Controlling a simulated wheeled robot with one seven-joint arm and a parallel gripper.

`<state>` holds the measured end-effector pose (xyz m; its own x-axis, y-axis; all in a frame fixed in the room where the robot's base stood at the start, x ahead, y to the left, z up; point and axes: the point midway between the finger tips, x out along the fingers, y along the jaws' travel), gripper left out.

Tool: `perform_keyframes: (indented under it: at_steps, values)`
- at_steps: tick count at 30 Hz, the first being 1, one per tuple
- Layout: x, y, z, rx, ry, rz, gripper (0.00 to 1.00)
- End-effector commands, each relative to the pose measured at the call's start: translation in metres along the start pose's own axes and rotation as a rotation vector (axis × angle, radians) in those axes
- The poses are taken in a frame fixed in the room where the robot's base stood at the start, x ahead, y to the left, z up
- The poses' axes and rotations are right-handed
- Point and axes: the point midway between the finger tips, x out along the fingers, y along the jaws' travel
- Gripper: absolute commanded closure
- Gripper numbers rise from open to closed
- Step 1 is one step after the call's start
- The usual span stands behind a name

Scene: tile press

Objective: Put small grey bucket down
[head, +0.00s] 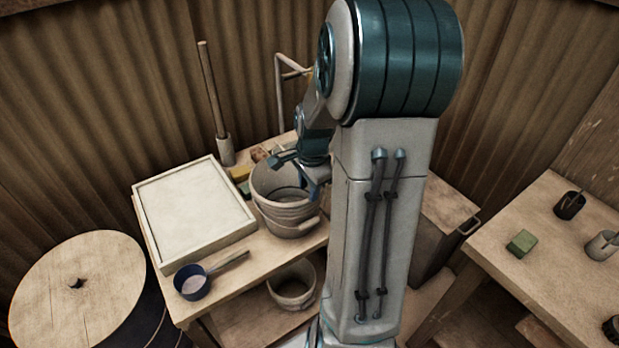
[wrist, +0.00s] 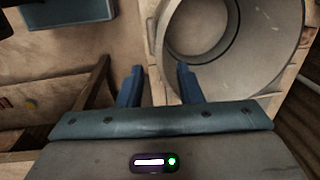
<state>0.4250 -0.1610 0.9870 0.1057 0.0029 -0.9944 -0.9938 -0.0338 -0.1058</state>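A grey bucket (head: 287,222) stands upright on the wooden table, right of the framed pale board. Its wide mouth and round inside also show at the top right of the wrist view (wrist: 268,50). My gripper (head: 302,172) is over the bucket's mouth in the head view. In the wrist view my gripper (wrist: 159,84) has its two blue fingers well apart, with the bucket's left rim near the gap. The right finger overlaps the bucket; I cannot tell whether it touches. A second grey bucket (head: 292,286) is on the lower shelf.
The framed board (head: 195,210) fills the table's left part, with a blue scoop (head: 193,284) at the front. A post (head: 212,100) stands behind. A round drum (head: 80,290) is at left. A right-hand table (head: 560,255) holds a green block (head: 522,243) and cups.

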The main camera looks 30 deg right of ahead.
Motion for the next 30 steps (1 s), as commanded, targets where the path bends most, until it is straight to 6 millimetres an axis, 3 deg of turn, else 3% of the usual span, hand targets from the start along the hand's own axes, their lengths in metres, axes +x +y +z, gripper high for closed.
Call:
perform_keyframes:
  at_steps: [4, 10, 14, 20, 24, 30]
  values:
    - [-0.022, -0.001, 0.000, 0.000, 0.002, -0.003, 0.67]
    - [-0.037, 0.000, 0.002, -0.012, 0.002, -0.002, 0.67]
    - [-0.051, 0.004, 0.019, -0.130, 0.018, -0.008, 0.67]
    - [-0.090, 0.028, 0.077, -0.571, 0.071, -0.035, 0.67]
    - [-0.113, 0.057, 0.116, -0.915, 0.103, -0.063, 0.67]
    - [-0.130, 0.096, 0.152, -1.325, 0.133, -0.109, 0.67]
